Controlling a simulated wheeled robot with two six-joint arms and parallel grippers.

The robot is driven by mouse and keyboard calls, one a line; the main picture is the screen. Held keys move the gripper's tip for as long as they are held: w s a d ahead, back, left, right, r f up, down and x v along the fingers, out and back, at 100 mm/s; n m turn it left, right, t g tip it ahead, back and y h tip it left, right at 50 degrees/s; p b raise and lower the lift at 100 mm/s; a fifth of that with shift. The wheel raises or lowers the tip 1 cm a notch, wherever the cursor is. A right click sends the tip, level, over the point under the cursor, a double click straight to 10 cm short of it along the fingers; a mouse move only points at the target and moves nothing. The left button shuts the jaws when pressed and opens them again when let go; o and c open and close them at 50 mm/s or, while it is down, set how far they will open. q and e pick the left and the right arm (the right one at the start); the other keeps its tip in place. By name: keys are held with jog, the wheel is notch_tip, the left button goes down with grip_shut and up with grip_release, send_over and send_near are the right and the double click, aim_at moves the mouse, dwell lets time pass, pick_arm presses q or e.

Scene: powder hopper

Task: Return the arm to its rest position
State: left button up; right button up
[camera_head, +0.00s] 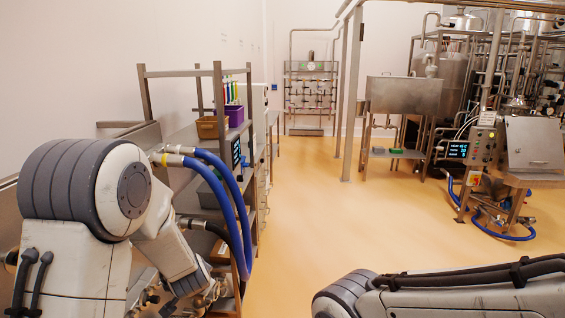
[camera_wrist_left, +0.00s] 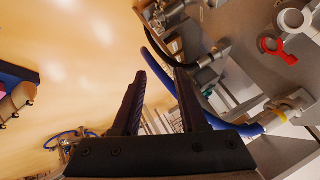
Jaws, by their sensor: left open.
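My left gripper (camera_wrist_left: 160,78) is open, its two dark fingers apart with nothing between them. In the left wrist view, a blue hose (camera_wrist_left: 158,70) and a black hose (camera_wrist_left: 177,50) lie beyond the fingers; I cannot tell how close they are. In the head view, my left arm (camera_head: 100,195) is bent at the left, and its gripper cannot be made out. My right arm (camera_head: 450,288) reaches in from the lower right, with its gripper out of view.
A shelf rack (camera_head: 219,100) with a purple bin (camera_head: 235,116), a tan bin (camera_head: 208,128) and blue hoses (camera_head: 238,215) stands close by my left arm. A red-handled fitting (camera_wrist_left: 278,50) lies on a grey surface. Open floor (camera_head: 325,225) lies ahead; steel hopper equipment (camera_head: 530,145) stands right.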

pick_arm(q)
jog(key=s+d+r+n+g+h, duration=0.1)
jog(key=s+n+g, duration=0.2)
jog(key=s, duration=0.7)
jog(key=s+d+r+n+g+h, duration=0.1)
jog(key=s+d+r+n+g, duration=0.15)
jog(key=s, duration=0.75)
jog(key=s+d+m+g+h+b, duration=0.1)
jog(key=s+d+m+g+b, duration=0.2)
jog(key=s+d+m+b, duration=0.75)
jog(key=w+a+f+m+y+p, duration=0.1)
jog(key=w+a+f+y, duration=0.4)
jog(key=w+a, duration=0.4)
jog(key=w+a+f+m+t+y, duration=0.1)
jog(key=w+a+f+y, duration=0.2)
jog(key=w+a+y, duration=0.65)
jog(key=w+a+f+m+y+p, duration=0.15)
jog(key=w+a+f+y, duration=0.35)
jog(key=a, duration=0.7)
jog(key=shift+h, duration=0.35)
jog(key=shift+w+a+r+b, duration=0.2)
jog(key=shift+w+a+r, duration=0.1)
jog(key=shift+a, duration=1.1)
jog(key=shift+w+a+r+b, duration=0.2)
jog(key=shift+a+r, duration=0.05)
jog(key=shift+a, duration=1.2)
jog(key=shift+w+a+r+b, duration=0.2)
jog(key=shift+w+a+r, duration=0.1)
jog(key=shift+a, duration=1.1)
